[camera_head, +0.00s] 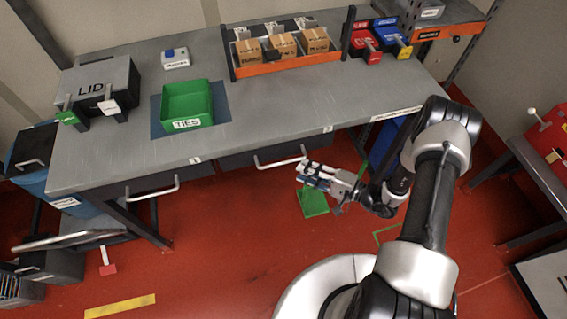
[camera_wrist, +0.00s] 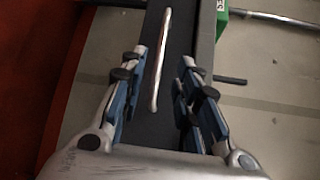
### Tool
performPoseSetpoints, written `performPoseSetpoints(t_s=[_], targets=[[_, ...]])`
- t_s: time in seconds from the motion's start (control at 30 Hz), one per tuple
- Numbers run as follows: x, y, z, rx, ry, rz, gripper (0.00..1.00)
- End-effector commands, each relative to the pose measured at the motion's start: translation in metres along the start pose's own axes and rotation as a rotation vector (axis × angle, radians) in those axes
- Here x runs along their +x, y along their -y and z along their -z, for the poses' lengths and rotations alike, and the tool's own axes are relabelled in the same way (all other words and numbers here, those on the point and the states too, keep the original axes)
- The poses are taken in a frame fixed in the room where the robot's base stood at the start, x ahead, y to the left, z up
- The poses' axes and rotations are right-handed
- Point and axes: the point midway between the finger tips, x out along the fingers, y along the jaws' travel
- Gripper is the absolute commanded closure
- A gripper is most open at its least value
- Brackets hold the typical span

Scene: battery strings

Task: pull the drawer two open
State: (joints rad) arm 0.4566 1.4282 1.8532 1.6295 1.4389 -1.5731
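The grey workbench (camera_head: 260,105) has two dark drawers under its front edge, each with a bar handle. The right drawer (camera_head: 235,160) sits below a small white label that looks like 2; it appears shut. Its pale handle (camera_head: 280,163) is in the head view, and the handle (camera_wrist: 163,50) also runs lengthwise between my fingers in the wrist view. My gripper (camera_head: 302,172) is at the right end of this handle, and in the wrist view my gripper (camera_wrist: 164,60) is open, with gaps between both fingers and the bar. Contact is not visible.
The left drawer's handle (camera_head: 152,188) is farther left. On the bench are a green TIES bin (camera_head: 187,101), a LID case (camera_head: 100,82) and an orange rack (camera_head: 290,62) of boxes. Red floor (camera_head: 225,235) is clear in front of the drawers.

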Motion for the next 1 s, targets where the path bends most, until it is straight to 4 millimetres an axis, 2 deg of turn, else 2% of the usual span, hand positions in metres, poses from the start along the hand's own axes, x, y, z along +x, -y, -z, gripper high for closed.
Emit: performPoseSetpoints(t_s=[0.03,0.2,0.4,0.6,0.83,1.0], targets=[[0.013,-0.002,-0.001,-0.001,0.006,-0.001,0.70],[0.049,-0.002,-0.002,-0.001,0.006,0.000,0.70],[0.077,-0.001,-0.001,0.000,0.003,0.000,0.70],[0.088,0.000,0.000,0.000,0.001,0.001,0.70],[0.088,0.001,0.000,0.001,0.000,0.001,0.70],[0.088,0.000,0.000,0.001,0.000,0.000,0.80]])
